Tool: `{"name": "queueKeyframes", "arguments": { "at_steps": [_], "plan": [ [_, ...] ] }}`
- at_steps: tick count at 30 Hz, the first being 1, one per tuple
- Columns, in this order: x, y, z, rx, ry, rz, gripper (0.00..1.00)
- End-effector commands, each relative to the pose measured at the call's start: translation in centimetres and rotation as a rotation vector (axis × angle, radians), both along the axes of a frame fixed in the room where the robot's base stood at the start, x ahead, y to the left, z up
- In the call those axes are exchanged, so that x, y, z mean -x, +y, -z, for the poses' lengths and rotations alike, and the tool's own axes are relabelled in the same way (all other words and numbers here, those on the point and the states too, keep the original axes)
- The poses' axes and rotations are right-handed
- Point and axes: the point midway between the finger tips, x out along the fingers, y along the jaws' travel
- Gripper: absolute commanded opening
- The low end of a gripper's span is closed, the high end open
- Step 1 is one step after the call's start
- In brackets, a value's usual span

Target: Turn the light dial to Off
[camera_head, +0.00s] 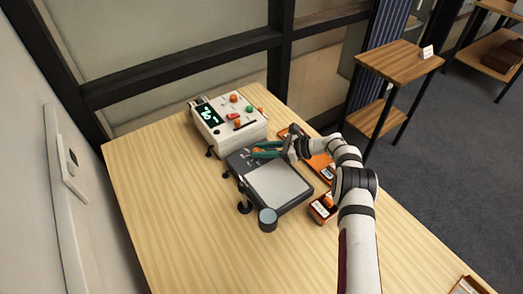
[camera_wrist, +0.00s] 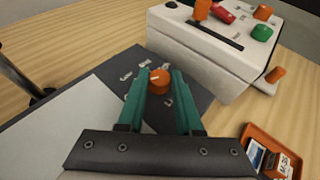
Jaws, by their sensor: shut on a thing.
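The light dial (camera_wrist: 159,83) is a round orange knob on a dark grey panel (camera_wrist: 205,95) beside a pale flat pad (camera_wrist: 65,145). Small white lettering surrounds the dial, too blurred to read with certainty. A pale mark shows on the knob's top, toward its left. My gripper (camera_wrist: 159,78) has its two green fingers on either side of the dial, shut on it.
A white control box (camera_head: 230,122) with a lit display and several coloured knobs stands just behind the panel. An orange tray (camera_wrist: 270,140) with small boxes lies to the right. A dark post with a round blue-grey top (camera_head: 267,218) stands at the panel's near edge. The near tabletop is mostly clear.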

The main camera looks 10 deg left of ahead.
Motion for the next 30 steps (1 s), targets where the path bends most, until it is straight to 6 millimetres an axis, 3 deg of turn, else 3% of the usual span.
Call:
{"name": "queueKeyframes", "arguments": {
  "at_steps": [28,29,30],
  "plan": [
    [-0.09,0.32,-0.24,-0.008,0.000,-0.106,0.00],
    [-0.09,0.33,-0.25,-0.008,0.000,-0.106,0.38],
    [-0.08,0.33,-0.23,-0.007,0.000,-0.106,0.45]
  ]
}}
